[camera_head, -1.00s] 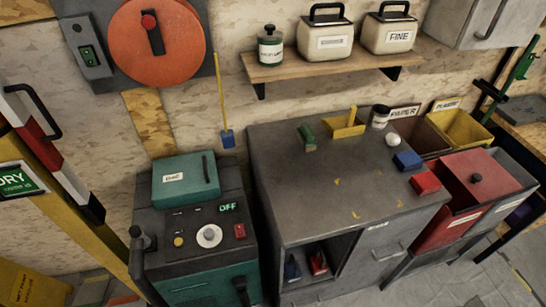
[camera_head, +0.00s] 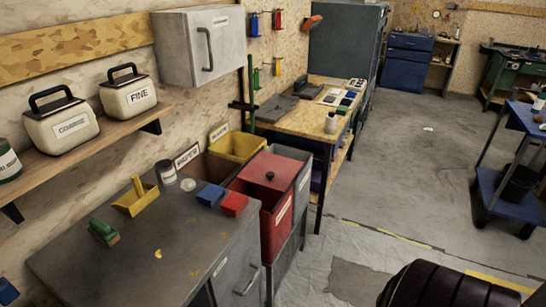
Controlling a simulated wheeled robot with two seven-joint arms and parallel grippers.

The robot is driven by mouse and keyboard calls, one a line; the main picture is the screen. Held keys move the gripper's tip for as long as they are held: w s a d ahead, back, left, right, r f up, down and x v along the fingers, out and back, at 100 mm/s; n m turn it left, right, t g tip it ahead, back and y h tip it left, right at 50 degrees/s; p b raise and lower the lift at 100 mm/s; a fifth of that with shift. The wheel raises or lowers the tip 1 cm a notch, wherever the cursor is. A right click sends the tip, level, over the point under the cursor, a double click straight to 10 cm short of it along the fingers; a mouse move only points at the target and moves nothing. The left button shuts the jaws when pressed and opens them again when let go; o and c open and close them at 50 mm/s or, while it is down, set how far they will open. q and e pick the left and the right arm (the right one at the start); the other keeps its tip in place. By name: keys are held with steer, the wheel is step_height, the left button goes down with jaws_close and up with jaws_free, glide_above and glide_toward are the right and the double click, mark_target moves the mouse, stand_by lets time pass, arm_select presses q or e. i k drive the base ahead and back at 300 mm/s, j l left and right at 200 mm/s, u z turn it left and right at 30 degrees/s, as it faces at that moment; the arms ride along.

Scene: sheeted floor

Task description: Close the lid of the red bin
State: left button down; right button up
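The red bin (camera_head: 276,232) stands in the row of bins just right of the grey cabinet, with a white label on its front. Its red lid (camera_head: 282,168) with a dark round knob lies over the top. A darker red strip shows along the near left side of the lid, so the lid may not sit fully over the opening; I cannot tell how far it is open. Neither of my grippers is in view.
A yellow bin (camera_head: 238,146) and a brown bin (camera_head: 205,168) stand behind, a grey bin (camera_head: 303,178) to the right. The grey cabinet (camera_head: 130,262) carries a yellow scoop, a brush and blocks. A dark ribbed shape (camera_head: 440,285) fills the bottom right.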

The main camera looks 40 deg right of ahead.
mark_target(271, 167)
steer(key=z, duration=1.45)
steer(key=i+l, duration=0.1)
